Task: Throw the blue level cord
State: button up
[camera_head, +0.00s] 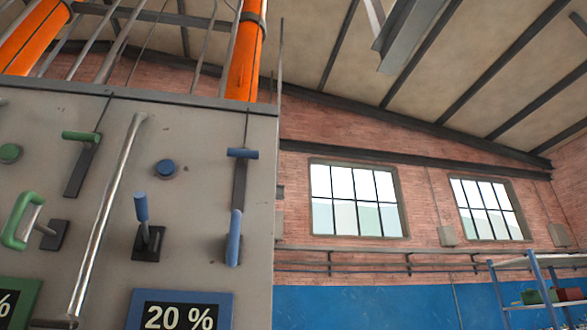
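A grey panel (200,110) fills the left of the head view, tilted in the picture. On its right side is a blue crossbar handle (243,153), with a thin dark cord or rod (246,125) running up from it and a dark strip (239,182) below. I cannot tell for sure whether this is the level cord. Other blue controls are a round button (166,169), a lever (141,207) on a black base and a long upright handle (234,238). A blue-framed display (180,316) reads 20 %. My gripper is not in view.
Green counterparts stand to the left: a crossbar handle (80,136), a button (10,153) and a loop handle (18,222). A silver bar (105,215) sticks out between the two sets. Right of the panel are a brick wall (420,190) and a blue shelf rack (538,282).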

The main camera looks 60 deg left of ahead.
aim_at(243, 153)
jog(key=u, duration=0.05)
jog(key=i, duration=0.35)
jog(key=u, duration=2.35)
